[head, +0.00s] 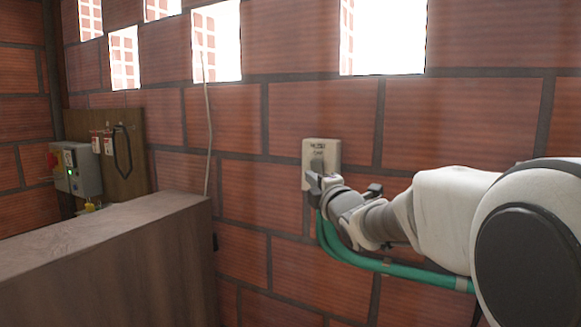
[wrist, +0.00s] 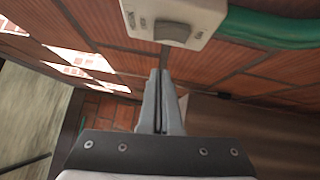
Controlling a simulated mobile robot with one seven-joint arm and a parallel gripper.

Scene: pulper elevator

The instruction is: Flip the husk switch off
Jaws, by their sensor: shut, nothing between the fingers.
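The husk switch is a beige box (head: 321,150) on the brick wall, with dark lettering at its top and a grey rocker below. In the head view my gripper (head: 316,181) is in front of its lower part and hides some of it. In the wrist view the switch box (wrist: 190,14) is at the top edge, with its grey rocker (wrist: 172,32) visible. My gripper (wrist: 160,75) is shut and empty there, its tips just below the box in the picture. I cannot tell whether the fingers touch the switch, nor which way the rocker is set.
A green hose (head: 345,258) runs below the switch along the wall. A wooden counter (head: 110,240) stands at left. Behind it are a grey control box (head: 83,172) with a green light and a wooden board (head: 135,190). Bright openings (head: 215,40) line the upper wall.

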